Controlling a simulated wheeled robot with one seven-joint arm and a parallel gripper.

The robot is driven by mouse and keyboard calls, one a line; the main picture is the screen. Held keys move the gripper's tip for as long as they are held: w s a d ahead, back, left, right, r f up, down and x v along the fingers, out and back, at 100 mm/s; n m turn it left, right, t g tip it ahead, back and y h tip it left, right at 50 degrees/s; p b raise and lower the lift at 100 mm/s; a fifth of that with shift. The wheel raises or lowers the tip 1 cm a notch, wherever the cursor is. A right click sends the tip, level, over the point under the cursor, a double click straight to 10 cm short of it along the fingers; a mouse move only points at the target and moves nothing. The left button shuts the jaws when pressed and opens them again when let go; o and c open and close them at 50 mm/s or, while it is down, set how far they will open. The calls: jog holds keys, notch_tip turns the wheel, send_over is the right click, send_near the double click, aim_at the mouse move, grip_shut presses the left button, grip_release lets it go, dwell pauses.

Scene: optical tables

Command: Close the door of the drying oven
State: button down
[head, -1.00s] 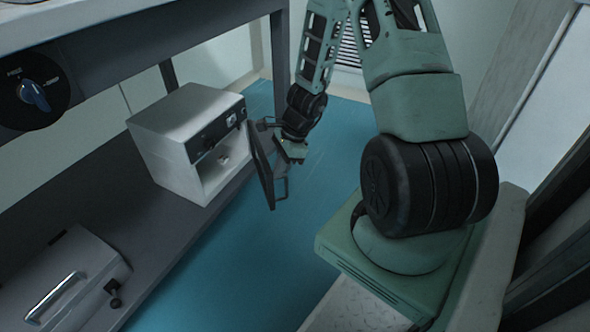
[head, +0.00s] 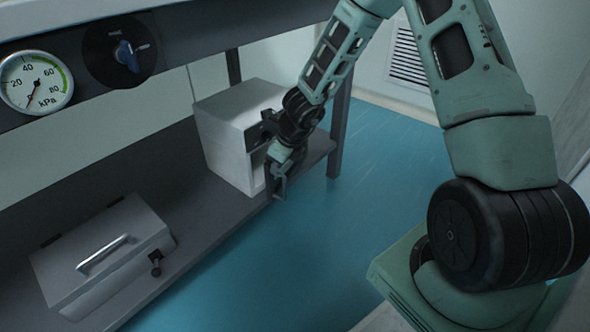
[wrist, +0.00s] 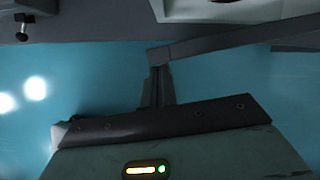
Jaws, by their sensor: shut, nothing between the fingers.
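The drying oven (head: 222,140) is a pale box on the lower shelf, its front facing right. My gripper (head: 280,184) is in front of it and hides much of that front. A dark upright strip beside my fingers seems to be the door, seen nearly edge-on; how far open it is cannot be told. In the wrist view my shut, empty fingers (wrist: 159,86) reach up to the end of a long dark bar (wrist: 240,38), perhaps the door's edge. Whether they touch it is unclear. The oven's pale body (wrist: 230,9) shows at the top.
A pale case (head: 100,255) with a handle lies on the shelf (head: 205,225) at the left. A gauge (head: 36,82) and a blue knob (head: 127,55) are on the upper beam. A table leg (head: 339,125) stands beyond the oven. The blue floor (head: 330,230) is open.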

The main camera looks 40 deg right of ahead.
jog(key=w+a+m+h+p, duration=0.1)
jog(key=w+a+m, duration=0.2)
jog(key=w, duration=0.3)
jog(key=shift+w+a+r, duration=0.1)
jog(key=shift+w, duration=0.1)
dwell(0.4)
